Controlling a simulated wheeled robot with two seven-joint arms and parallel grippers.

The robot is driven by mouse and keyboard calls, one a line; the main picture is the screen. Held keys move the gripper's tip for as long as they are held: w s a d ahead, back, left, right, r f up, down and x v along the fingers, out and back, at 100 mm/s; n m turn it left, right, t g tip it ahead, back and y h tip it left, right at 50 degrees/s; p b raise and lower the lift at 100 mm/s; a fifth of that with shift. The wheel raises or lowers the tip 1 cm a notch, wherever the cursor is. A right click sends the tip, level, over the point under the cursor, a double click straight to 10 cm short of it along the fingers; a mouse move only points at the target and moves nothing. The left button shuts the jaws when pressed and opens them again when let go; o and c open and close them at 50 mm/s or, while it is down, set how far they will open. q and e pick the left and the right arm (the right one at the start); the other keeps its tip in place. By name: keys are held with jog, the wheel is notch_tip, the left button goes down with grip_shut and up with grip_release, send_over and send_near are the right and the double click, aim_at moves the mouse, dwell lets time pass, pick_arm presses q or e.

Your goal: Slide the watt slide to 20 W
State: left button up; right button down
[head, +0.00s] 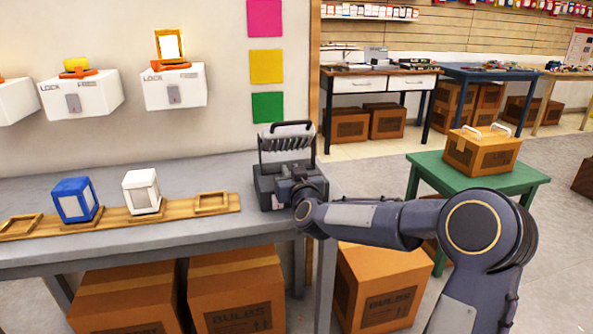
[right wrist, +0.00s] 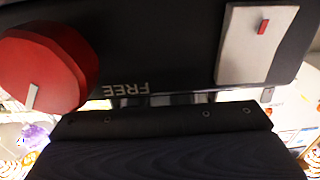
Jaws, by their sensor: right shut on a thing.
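A dark grey device (head: 262,182) with a raised ribbed back part and a carrying handle stands at the right end of the grey table. My right gripper (head: 290,188) is at its front and shut on a part of it. In the right wrist view the device's dark face (right wrist: 165,45) is close, with a red round knob (right wrist: 45,65), an upside-down FREE label and a pale panel with a small red piece (right wrist: 262,27). The gripped part is hidden behind my gripper, and I cannot read a watt scale. My left gripper is not in view.
A blue lantern-like block (head: 75,200) and a white one (head: 141,191) stand on a wooden rack (head: 115,217) to the left. White LOCK/FREE boxes (head: 174,88) hang on the wall. A green table (head: 478,178) holding a cardboard box stands right.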

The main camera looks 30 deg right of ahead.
jog(key=c, duration=1.4)
grip_release()
jog(key=shift+o, duration=0.2)
jog(key=v, duration=0.7)
jog(key=shift+s, duration=0.4)
